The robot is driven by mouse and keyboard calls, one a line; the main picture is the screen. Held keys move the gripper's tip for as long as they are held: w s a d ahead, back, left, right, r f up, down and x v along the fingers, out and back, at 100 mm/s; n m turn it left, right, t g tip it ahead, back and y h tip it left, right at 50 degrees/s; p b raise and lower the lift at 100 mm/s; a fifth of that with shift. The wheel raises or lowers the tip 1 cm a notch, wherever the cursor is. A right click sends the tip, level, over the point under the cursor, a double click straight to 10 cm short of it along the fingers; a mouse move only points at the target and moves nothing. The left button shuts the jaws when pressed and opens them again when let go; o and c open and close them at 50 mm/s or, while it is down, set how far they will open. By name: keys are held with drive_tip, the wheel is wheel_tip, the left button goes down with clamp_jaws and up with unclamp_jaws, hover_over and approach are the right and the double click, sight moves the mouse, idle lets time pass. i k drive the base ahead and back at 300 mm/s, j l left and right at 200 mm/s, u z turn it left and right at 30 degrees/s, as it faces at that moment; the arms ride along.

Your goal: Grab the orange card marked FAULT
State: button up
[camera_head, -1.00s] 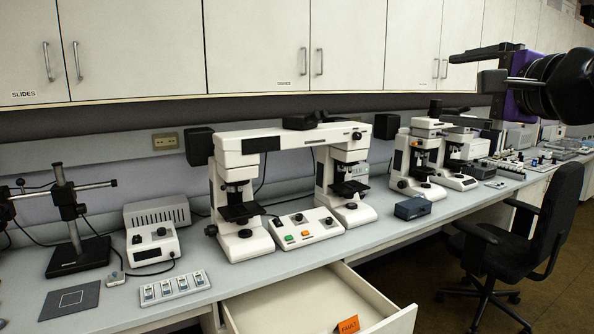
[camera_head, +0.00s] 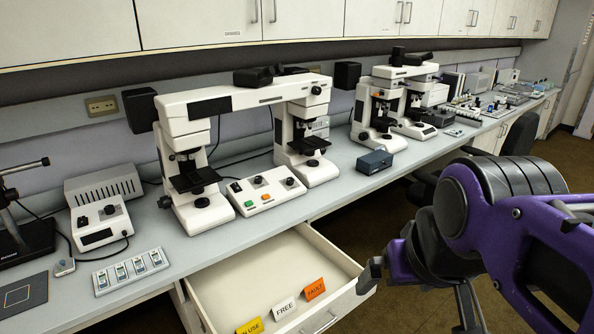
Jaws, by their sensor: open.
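The orange card marked FAULT (camera_head: 315,289) stands upright at the front right inside the open white drawer (camera_head: 262,275). A white card marked FREE (camera_head: 284,307) stands to its left. A yellow card marked IN USE (camera_head: 250,326) is further left, cut by the bottom edge of the picture. My gripper (camera_head: 420,292) is open, at the end of my purple arm, to the right of the drawer. One finger shows close to the drawer's front right corner in the picture; I cannot tell whether it touches. No card is between the fingers.
A double microscope (camera_head: 245,120) and a control box (camera_head: 262,190) stand on the bench (camera_head: 340,190) above the drawer. A small blue-grey box (camera_head: 374,162) sits near the bench edge. A black chair (camera_head: 520,135) is partly hidden behind my arm. The drawer floor behind the cards is clear.

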sight(314, 290)
drive_tip(key=u, duration=0.2)
drive_tip(key=i, duration=0.3)
drive_tip(key=i+l, duration=0.1)
drive_tip(key=l, duration=0.2)
drive_tip(key=i+l, duration=0.15)
drive_tip(key=l, duration=0.15)
drive_tip(key=i+l+u, duration=0.1)
drive_tip(key=l, duration=0.2)
drive_tip(key=i+l, duration=0.1)
drive_tip(key=l, duration=0.2)
